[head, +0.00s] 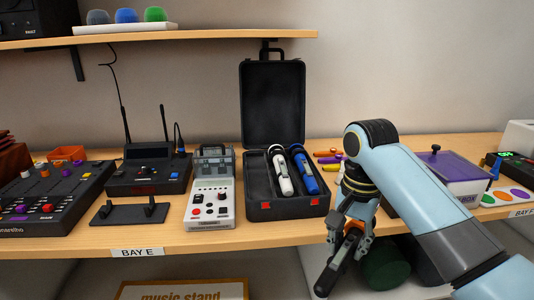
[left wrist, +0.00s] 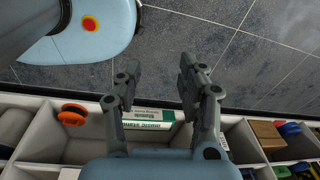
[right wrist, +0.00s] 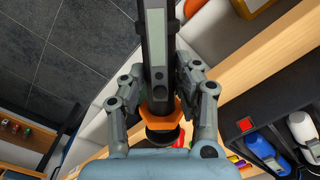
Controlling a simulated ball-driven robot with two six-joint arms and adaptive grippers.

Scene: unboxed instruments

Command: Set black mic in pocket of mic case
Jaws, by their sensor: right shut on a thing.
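The black mic (head: 331,275), with an orange ring, is in my right gripper (head: 349,243), in front of the table edge and right of the mic case. In the right wrist view the black mic (right wrist: 157,50) lies between the shut fingers of my right gripper (right wrist: 157,88). The mic case (head: 290,211) stands open on the table, lid upright. A white mic (head: 282,174) and a blue mic (head: 305,172) lie in its pockets; the left part of the case looks free of mics. My left gripper (left wrist: 158,75) is open and empty over the floor, out of the head view.
A grey device with a clear cover (head: 211,198) stands close left of the case. Colored pieces (head: 328,157) lie right of it, and a purple-lidded box (head: 452,178) stands behind my right arm. A shelf (head: 190,39) hangs above the table's left part.

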